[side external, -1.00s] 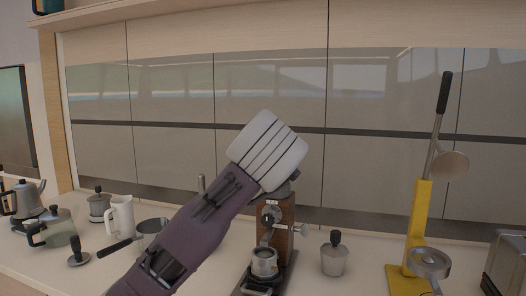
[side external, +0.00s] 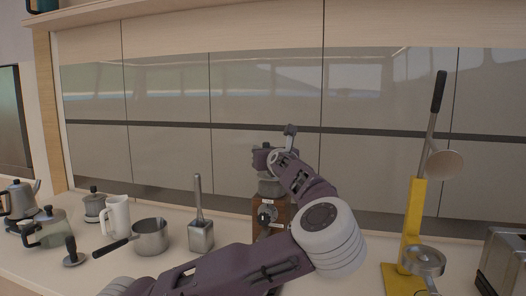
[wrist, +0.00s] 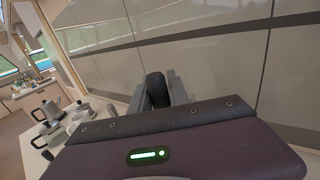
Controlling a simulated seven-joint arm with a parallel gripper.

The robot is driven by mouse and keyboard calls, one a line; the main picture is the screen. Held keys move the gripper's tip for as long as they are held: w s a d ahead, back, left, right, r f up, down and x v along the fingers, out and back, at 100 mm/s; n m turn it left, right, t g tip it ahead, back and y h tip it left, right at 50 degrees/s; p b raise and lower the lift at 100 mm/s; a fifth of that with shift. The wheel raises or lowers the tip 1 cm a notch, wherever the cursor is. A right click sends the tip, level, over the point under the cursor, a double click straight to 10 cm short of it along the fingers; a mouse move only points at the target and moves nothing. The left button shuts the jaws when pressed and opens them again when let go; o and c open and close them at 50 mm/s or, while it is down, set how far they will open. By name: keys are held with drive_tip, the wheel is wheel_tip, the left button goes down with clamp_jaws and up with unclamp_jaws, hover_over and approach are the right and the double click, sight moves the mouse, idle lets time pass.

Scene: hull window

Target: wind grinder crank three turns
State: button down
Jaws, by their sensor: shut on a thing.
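The grinder (side external: 265,212) has a wooden body with a metal top and stands upright on the counter at the middle of the side view. My arm hides its lower front and part of its top. In the wrist view, my gripper (wrist: 158,92) is shut on the dark upright knob of the crank (wrist: 155,86), with one finger on each side of it. In the side view, my wrist is above the grinder's top, and the crank arm cannot be made out clearly behind it.
A steel canister with a handle (side external: 201,232) and a saucepan (side external: 150,238) stand left of the grinder. A white pitcher (side external: 117,214) and kettles are farther left. A yellow stand with a ladle (side external: 414,225) and a toaster (side external: 500,262) are at right. Cabinet panels rise behind.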

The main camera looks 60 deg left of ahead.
drive_tip(key=c, duration=1.3)
unclamp_jaws()
drive_tip(key=shift+w, duration=0.1)
drive_tip(key=shift+o, duration=0.2)
drive_tip(key=s+d, duration=0.1)
drive_tip(key=d, duration=0.6)
drive_tip(key=shift+s, duration=0.2)
drive_tip(key=shift+a+f, duration=0.1)
